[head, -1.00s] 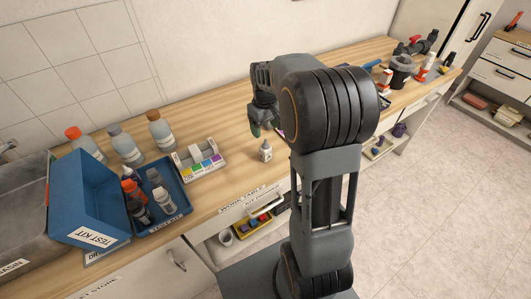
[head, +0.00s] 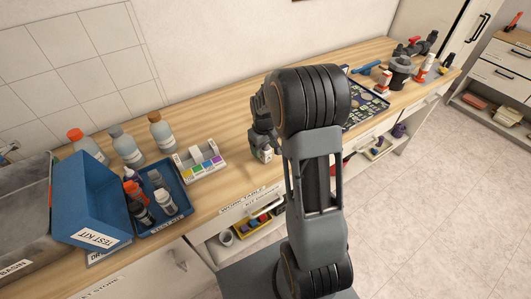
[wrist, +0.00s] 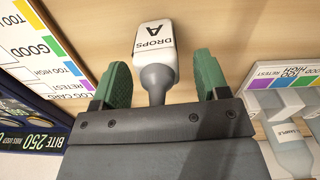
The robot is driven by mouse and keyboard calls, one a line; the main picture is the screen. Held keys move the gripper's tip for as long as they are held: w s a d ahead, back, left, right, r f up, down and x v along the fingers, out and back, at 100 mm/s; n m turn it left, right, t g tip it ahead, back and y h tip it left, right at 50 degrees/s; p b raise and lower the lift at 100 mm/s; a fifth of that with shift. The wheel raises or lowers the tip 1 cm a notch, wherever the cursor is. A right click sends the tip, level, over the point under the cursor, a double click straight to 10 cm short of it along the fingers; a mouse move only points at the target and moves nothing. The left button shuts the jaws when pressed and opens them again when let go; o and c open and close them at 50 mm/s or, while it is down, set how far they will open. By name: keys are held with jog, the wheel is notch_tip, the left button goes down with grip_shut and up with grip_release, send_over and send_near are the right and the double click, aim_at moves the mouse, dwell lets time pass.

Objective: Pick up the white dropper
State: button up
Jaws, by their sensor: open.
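The white dropper (wrist: 155,45) is a small white bottle with a grey nozzle and a label reading "DROPS A". In the wrist view it lies between the two green fingers of my gripper (wrist: 159,80), with a visible gap on both sides. My gripper is open. In the head view my gripper (head: 264,150) is down at the front part of the work table, right at the dropper (head: 266,156). The dropper is mostly hidden there by the gripper and arm.
A colour chart block (head: 200,162) stands left of the gripper. Further left are a blue test kit tray (head: 178,212) with bottles and several larger bottles behind. A dark printed mat (head: 366,104) lies to the right. Bare wood (head: 225,120) lies behind the gripper.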

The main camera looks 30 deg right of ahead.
jog(key=c, duration=1)
jog(key=shift+r, duration=0.1)
